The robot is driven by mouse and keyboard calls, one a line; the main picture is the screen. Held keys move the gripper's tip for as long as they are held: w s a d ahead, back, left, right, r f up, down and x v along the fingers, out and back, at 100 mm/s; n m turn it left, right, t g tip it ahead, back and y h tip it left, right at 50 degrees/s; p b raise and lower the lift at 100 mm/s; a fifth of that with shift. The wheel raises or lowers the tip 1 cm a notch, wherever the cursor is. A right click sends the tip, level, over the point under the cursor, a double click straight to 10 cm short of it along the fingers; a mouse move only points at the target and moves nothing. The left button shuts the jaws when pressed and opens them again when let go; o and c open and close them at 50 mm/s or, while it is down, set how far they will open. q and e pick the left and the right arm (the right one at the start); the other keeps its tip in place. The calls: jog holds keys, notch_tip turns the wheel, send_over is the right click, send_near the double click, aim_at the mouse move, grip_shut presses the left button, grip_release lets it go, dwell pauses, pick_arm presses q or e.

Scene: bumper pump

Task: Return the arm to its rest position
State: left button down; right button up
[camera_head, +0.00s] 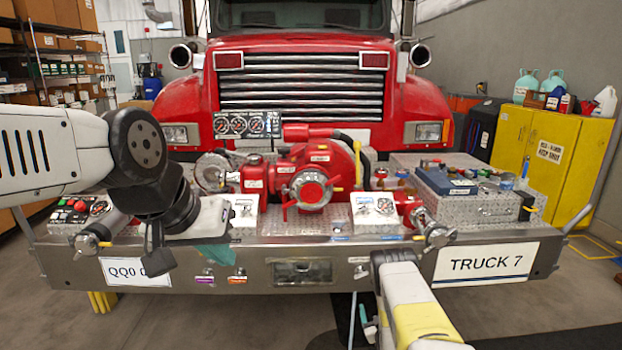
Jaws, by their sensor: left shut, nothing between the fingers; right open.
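My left arm comes in from the left over the bumper's left part. My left gripper (213,254) hangs at its end, teal fingertips pointing down, in front of the bumper's top edge. It is shut and empty. My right arm, yellow and white, comes up from the bottom. My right gripper (368,323) shows only as small teal fingertips beside that arm, below the bumper. It is open and empty, and its body is mostly hidden.
The steel bumper (222,280) spans the view. The red pump (318,170) stands in its middle, with a valve outlet (438,236) at right. A blue-grey toolbox (455,187) lies further right. The red truck (300,52) is behind.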

jog(key=w+d+r+m+g+h, duration=0.1)
jog(key=w+r, duration=0.3)
jog(key=r, duration=0.5)
jog(key=w+d+r+m+g+h, duration=0.15)
jog(key=w+r, duration=0.25)
jog(key=r, duration=0.6)
notch_tip(320, 180, up, 11)
jog(key=s+a+m+g+y, duration=0.1)
jog(key=s+m+g, duration=0.1)
jog(key=s+a+r+g+y, duration=0.15)
jog(key=s+a+r, duration=0.25)
jog(key=s+r, duration=0.65)
jog(key=s+a+r+g+y, duration=0.1)
jog(key=s+a+r+g, duration=0.15)
jog(key=s+r, duration=0.75)
jog(key=s+a+g, duration=0.1)
jog(key=s+a, duration=0.1)
jog(key=s, duration=1)
jog(key=s+a+g+y, duration=0.1)
jog(key=s+a, duration=0.1)
jog(key=s, duration=1)
jog(key=shift+s+g, duration=0.2)
jog(key=shift+g, duration=0.15)
jog(key=shift+r+n, duration=0.1)
jog(key=shift+n, duration=0.15)
